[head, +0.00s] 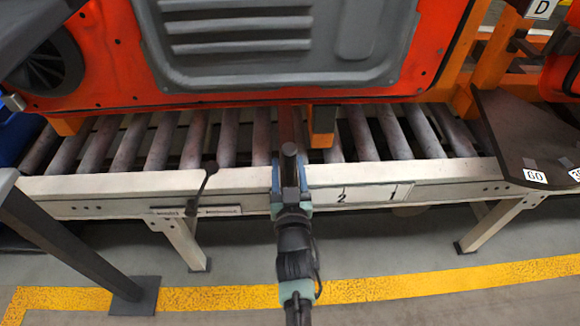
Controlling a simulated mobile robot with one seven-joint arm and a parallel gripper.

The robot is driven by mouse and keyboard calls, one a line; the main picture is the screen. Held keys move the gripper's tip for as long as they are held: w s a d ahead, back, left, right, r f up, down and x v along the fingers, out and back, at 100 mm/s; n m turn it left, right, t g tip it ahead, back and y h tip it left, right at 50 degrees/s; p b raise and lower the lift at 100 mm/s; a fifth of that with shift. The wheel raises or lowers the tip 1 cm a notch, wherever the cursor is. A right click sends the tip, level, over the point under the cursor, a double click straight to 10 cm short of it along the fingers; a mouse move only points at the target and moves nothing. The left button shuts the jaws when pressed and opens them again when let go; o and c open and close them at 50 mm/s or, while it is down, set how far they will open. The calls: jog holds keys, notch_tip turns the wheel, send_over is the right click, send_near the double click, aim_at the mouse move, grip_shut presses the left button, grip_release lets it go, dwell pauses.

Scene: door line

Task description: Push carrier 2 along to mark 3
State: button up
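A red-orange door panel (115,70) with a grey inner sheet stands over the roller line (180,140). Orange carrier feet (321,125) show under it on the rollers; no carrier number is readable. A white strip on the front rail (358,195) reads 2 and 1, left to right. No 3 is visible; my gripper covers the strip's left end. My gripper (289,158) is at the front rail, left of the 2, just left of and in front of the nearer orange foot. Whether it touches the carrier is unclear. Its finger opening cannot be made out.
A black-knobbed lever (203,185) stands on the rail left of my gripper. Another orange frame, with a D label (541,8), stands at upper right. A yellow floor line (400,287) runs in front.

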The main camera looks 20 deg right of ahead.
jog(key=o, duration=0.6)
jog(key=shift+d, duration=0.25)
jog(key=shift+o, duration=0.2)
jog(key=shift+s+a+f+b, duration=0.1)
jog(key=shift+s+f+b, duration=0.15)
jog(key=shift+s+b, duration=0.6)
jog(key=b+v, duration=0.1)
jog(key=b, duration=0.1)
jog(key=b+v, duration=0.1)
jog(key=b, duration=0.1)
jog(key=b+v, duration=0.2)
jog(key=shift+a+r, duration=0.1)
jog(key=shift+r, duration=0.15)
jog(key=shift+r+b+v, duration=0.2)
jog(key=shift+b+v, duration=0.15)
jog(key=shift+v, duration=0.55)
jog(key=shift+r+b+v, duration=0.15)
jog(key=shift+b+v, duration=0.2)
jog(key=shift+v, duration=0.55)
jog(key=shift+r+b+v, duration=0.2)
jog(key=shift+b+v, duration=0.15)
jog(key=shift+v, duration=0.55)
